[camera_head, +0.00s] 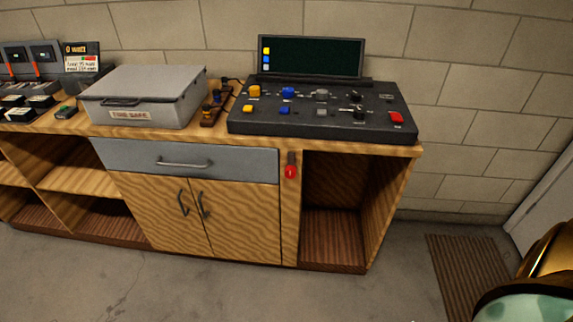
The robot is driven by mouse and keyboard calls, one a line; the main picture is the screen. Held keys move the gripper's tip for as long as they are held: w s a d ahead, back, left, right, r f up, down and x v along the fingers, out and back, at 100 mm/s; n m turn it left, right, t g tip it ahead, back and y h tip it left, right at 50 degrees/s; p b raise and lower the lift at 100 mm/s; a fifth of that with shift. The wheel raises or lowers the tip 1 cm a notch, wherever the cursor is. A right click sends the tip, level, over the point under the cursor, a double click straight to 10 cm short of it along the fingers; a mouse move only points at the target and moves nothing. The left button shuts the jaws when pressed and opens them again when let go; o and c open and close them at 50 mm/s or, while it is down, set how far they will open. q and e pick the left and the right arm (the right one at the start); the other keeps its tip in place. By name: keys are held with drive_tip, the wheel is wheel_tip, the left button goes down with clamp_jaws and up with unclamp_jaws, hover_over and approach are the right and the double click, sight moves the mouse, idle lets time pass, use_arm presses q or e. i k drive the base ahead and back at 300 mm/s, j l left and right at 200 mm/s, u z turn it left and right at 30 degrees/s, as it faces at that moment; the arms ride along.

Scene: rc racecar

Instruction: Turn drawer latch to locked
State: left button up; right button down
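The drawer (228,164) has a grey front with a metal handle and looks closed in the wooden cabinet. A small latch (290,172) with a red end and a dark upper part sits on the wooden post just right of the drawer. Its red end points down. I cannot read any lock marking at this size. Neither of my grippers shows in this view, and nothing touches the latch or the drawer.
A grey fire safe (150,90) and a dark control console (320,125) with a screen stand on the countertop. Two cabinet doors (235,225) are shut below the drawer. An open compartment (338,190) lies right of the latch. The floor in front is clear.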

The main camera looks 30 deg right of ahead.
sight(290, 173)
drive_tip(key=l+z, duration=0.15)
drive_tip(key=z, duration=0.3)
drive_tip(key=l+z, duration=0.2)
drive_tip(key=z, duration=0.2)
drive_tip(key=l+z, duration=0.15)
drive_tip(key=z, duration=0.3)
drive_tip(key=l+z, duration=0.15)
drive_tip(key=z, duration=0.25)
drive_tip(key=i+j, duration=0.05)
